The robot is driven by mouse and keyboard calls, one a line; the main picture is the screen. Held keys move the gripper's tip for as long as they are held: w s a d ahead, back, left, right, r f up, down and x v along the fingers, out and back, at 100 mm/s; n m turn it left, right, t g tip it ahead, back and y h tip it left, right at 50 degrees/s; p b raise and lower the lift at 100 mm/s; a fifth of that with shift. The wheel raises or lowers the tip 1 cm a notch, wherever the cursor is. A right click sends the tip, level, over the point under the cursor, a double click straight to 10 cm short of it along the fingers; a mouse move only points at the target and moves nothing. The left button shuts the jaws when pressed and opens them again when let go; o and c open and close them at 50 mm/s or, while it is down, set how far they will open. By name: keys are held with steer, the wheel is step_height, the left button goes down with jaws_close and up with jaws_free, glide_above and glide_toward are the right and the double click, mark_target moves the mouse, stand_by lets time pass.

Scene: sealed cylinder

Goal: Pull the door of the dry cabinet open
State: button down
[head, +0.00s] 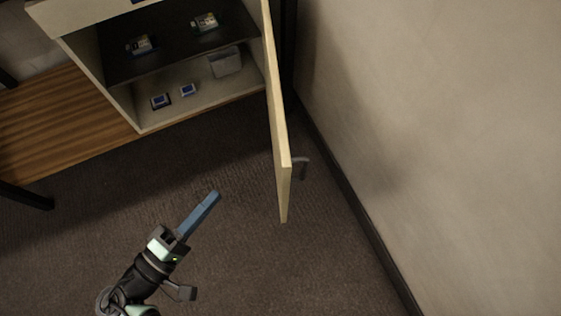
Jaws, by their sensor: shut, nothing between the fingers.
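The dry cabinet (122,100) stands at the upper left, a pale box with a dark inner shelf (172,52). Its door (279,130) is swung wide open on the right side and shows nearly edge-on, reaching out into the room. A dark handle (300,167) sits on the door's right-hand face, near its free edge. My gripper (212,198) is in the lower middle, left of the door and apart from it. Its blue fingers are shut together with nothing between them and point up and right.
Small devices (140,44) lie on the shelf, and more small devices (160,101) and a grey box (225,62) on the cabinet floor. A wall (450,130) closes off the right side, near the door. Dark carpet (100,230) lies open in front of the cabinet.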

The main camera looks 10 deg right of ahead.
steer(key=w+d+b, duration=0.1)
steer(key=w+d, duration=0.6)
steer(key=d, duration=0.4)
steer(key=shift+r, duration=0.2)
steer(key=shift+d, duration=0.1)
